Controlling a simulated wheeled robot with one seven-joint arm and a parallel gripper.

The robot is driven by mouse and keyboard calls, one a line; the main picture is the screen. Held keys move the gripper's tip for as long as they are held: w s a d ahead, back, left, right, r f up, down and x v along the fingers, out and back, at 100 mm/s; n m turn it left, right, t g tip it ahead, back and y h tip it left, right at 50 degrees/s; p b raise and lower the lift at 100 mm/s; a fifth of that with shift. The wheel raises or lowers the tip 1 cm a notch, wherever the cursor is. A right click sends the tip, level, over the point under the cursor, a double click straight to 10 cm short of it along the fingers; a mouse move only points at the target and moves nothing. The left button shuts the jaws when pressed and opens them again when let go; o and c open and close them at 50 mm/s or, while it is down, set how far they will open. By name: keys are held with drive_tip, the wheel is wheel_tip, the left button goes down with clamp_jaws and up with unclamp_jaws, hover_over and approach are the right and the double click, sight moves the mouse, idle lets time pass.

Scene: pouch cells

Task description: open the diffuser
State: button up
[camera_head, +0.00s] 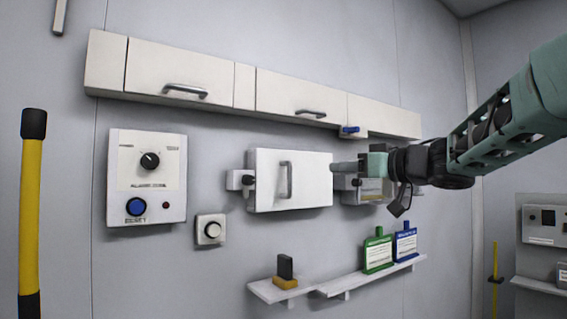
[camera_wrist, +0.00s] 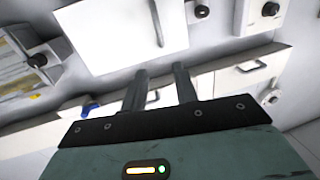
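No readable label names the diffuser. A white wall box (camera_head: 310,180) with a flat closed front and a vertical grey bar handle (camera_head: 285,180) is mid-wall in the head view. The box also shows at the top of the wrist view (camera_wrist: 112,35), with its handle (camera_wrist: 156,22). A dark knob on a small block (camera_head: 247,180) sits at its left side. My gripper (camera_head: 342,168) is just right of the box in the head view, pointing left. In the wrist view its two dark fingers (camera_wrist: 160,70) are spread apart with nothing between them, apart from the handle.
A second labelled unit (camera_head: 370,192) is partly hidden behind my gripper. Cabinets (camera_head: 300,96) with bar handles run above. A control panel (camera_head: 147,190) and a button box (camera_head: 210,230) are at left.

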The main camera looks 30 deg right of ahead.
sight(291, 170)
drive_tip(key=p+x, duration=0.4)
drive_tip(key=x, duration=1.3)
drive_tip(key=shift+a+f, duration=0.1)
drive_tip(key=shift+c, duration=0.3)
clamp_jaws()
